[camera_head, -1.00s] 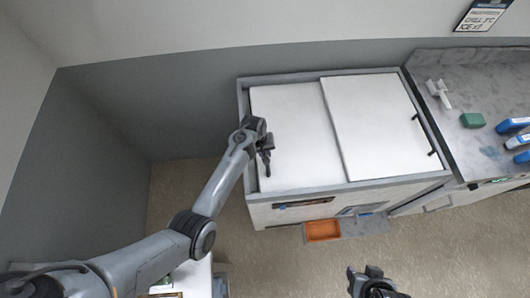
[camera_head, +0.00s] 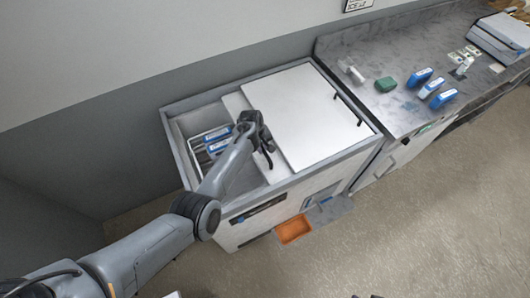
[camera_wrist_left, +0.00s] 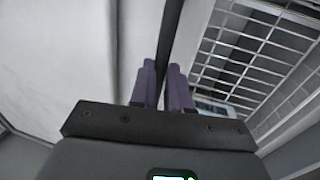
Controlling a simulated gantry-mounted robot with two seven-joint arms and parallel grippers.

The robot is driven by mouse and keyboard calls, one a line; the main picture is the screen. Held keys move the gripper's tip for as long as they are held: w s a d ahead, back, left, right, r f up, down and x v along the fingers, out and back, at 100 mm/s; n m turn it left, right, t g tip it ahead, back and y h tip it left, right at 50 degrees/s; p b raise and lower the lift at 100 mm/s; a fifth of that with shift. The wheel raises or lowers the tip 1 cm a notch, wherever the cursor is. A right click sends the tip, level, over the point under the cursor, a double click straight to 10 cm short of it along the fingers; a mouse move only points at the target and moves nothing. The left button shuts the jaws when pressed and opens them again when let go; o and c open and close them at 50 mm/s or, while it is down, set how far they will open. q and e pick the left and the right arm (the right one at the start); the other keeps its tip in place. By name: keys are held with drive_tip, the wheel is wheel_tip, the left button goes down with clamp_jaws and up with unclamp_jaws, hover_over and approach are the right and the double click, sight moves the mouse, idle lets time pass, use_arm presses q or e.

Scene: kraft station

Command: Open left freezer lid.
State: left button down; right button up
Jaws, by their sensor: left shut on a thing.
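The chest freezer (camera_head: 172,150) stands against the wall. Its white left lid (camera_head: 234,106) is slid right, mostly under the white right lid (camera_head: 300,115), leaving the left part of the freezer open. My left gripper (camera_head: 267,152) is at the left lid. In the left wrist view its purple fingers (camera_wrist_left: 163,85) are shut on a dark upright bar, the lid handle (camera_wrist_left: 171,30), with the white lid on one side and the open freezer on the other. Most of the left lid is hidden by the right lid and my arm.
Inside the opening are a wire basket (camera_wrist_left: 245,50) and blue-and-white packs (camera_head: 218,145). The counter (camera_head: 400,50) to the right holds a green block (camera_head: 385,84), blue items (camera_head: 419,77) and a scale-like device (camera_head: 500,37).

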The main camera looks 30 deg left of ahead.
use_arm(q)
drive_tip(key=shift+w, duration=0.1)
drive_tip(key=c, duration=1.1)
unclamp_jaws()
drive_tip(key=shift+r, duration=0.1)
drive_tip(key=shift+r, duration=0.3)
wheel_tip(320, 180, up, 10)
drive_tip(key=s+a+p, duration=0.1)
drive_tip(key=shift+s+a+p, duration=0.15)
drive_tip(key=shift+s+p, duration=0.2)
drive_tip(key=shift+p, duration=0.05)
drive_tip(key=shift+f, duration=0.1)
